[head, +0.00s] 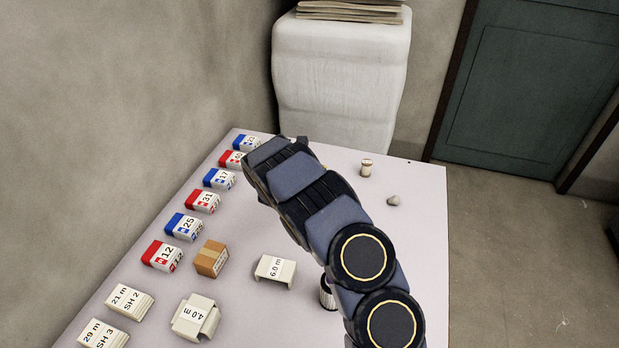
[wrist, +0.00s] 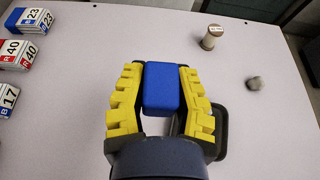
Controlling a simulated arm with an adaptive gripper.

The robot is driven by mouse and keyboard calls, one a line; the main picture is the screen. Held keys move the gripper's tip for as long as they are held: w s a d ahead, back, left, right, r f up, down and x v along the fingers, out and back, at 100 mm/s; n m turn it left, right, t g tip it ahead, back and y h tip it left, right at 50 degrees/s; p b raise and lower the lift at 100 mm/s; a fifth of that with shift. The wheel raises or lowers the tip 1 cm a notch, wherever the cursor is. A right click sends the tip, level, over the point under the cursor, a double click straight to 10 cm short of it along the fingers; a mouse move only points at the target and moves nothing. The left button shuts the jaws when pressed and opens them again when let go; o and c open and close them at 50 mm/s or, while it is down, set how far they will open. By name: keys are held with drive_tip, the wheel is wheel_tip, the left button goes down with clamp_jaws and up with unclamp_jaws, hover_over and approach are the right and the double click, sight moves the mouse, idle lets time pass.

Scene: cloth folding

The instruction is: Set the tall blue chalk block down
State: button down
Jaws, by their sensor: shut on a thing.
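The tall blue chalk block (wrist: 162,86) shows in the wrist view, between the yellow fingers of my gripper (wrist: 161,88). My gripper is shut on it, one finger on each side. I see mainly its blue top face; its lower part is hidden, so I cannot tell whether it touches the table. In the head view my arm covers the gripper and the block. The pale table (head: 345,228) lies under the arm.
A row of red, blue and white numbered blocks (head: 203,201) runs along the table's left side. A small brown box (head: 211,258) and white pieces marked 6.0 m (head: 275,271) and 4.0 m (head: 195,318) stand nearer.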

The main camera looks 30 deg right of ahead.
drive_tip(key=w+d+f, duration=0.1)
drive_tip(key=w+f, duration=0.1)
drive_tip(key=w, duration=0.1)
drive_tip(key=w+d+f, duration=0.1)
drive_tip(key=w+f, duration=0.1)
drive_tip(key=f, duration=0.1)
drive_tip(key=w+d+f, duration=0.1)
drive_tip(key=w+f, duration=0.1)
drive_tip(key=w, duration=0.1)
drive_tip(key=shift+w+d+f, duration=0.15)
drive_tip(key=shift+w+f, duration=0.1)
drive_tip(key=shift+w, duration=0.05)
drive_tip(key=shift+w+d+f, duration=0.1)
drive_tip(key=shift+f, duration=1.65)
drive_tip(key=shift+f, duration=0.15)
drive_tip(key=c, duration=0.9)
unclamp_jaws()
